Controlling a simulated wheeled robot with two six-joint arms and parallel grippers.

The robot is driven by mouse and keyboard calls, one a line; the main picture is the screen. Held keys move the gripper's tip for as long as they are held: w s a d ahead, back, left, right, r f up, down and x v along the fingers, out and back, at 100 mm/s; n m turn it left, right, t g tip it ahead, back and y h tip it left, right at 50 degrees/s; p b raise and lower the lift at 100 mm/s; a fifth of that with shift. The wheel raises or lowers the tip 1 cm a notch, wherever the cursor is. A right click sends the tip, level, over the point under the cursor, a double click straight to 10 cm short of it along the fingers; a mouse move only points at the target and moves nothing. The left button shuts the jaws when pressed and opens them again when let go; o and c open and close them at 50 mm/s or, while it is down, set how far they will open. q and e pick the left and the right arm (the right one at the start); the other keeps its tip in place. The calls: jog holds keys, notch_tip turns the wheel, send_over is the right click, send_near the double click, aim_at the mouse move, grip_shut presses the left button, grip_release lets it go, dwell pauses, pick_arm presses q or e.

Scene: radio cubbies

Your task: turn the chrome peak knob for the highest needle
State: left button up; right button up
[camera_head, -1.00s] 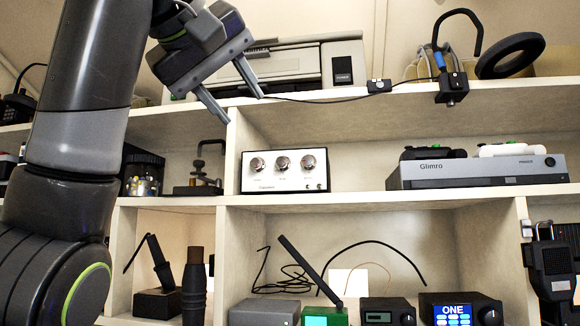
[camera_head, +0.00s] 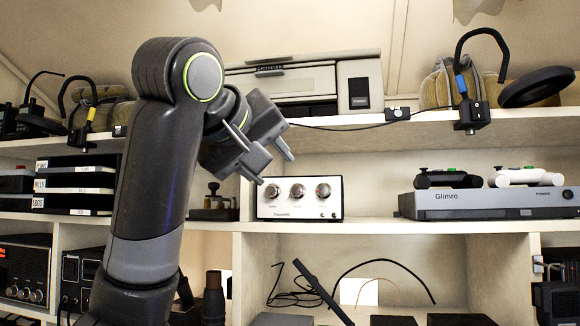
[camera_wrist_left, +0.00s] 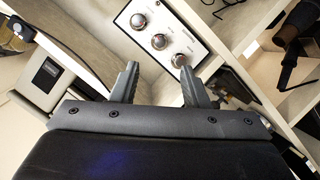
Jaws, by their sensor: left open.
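A white box (camera_head: 288,211) with three chrome knobs in a row stands on the middle shelf. The knobs are the left one (camera_head: 271,191), the middle one (camera_head: 297,190) and the right one (camera_head: 322,190). Their labels are too small to read, so I cannot tell which is the peak knob. I see no needle. My left gripper (camera_head: 274,170) is open and empty, in front of the box's upper left. In the left wrist view, the tilted box (camera_wrist_left: 197,50) lies beyond the open fingers (camera_wrist_left: 158,67), which are apart from the knobs.
A grey Glimro unit (camera_head: 490,203) with controllers on it sits right of the box. A shelf divider stands just left of the box. Below, a cubby holds a loose black cable (camera_head: 295,297).

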aim_at(296, 190)
pick_arm(q)
jog(key=p+x, duration=0.4)
jog(key=x, duration=0.4)
jog(key=shift+w+d, duration=0.2)
jog(key=shift+w, duration=0.1)
jog(key=shift+w+d+f, duration=0.1)
jog(key=shift+w+f, duration=0.1)
jog(key=shift+w, duration=0.1)
grip_shut()
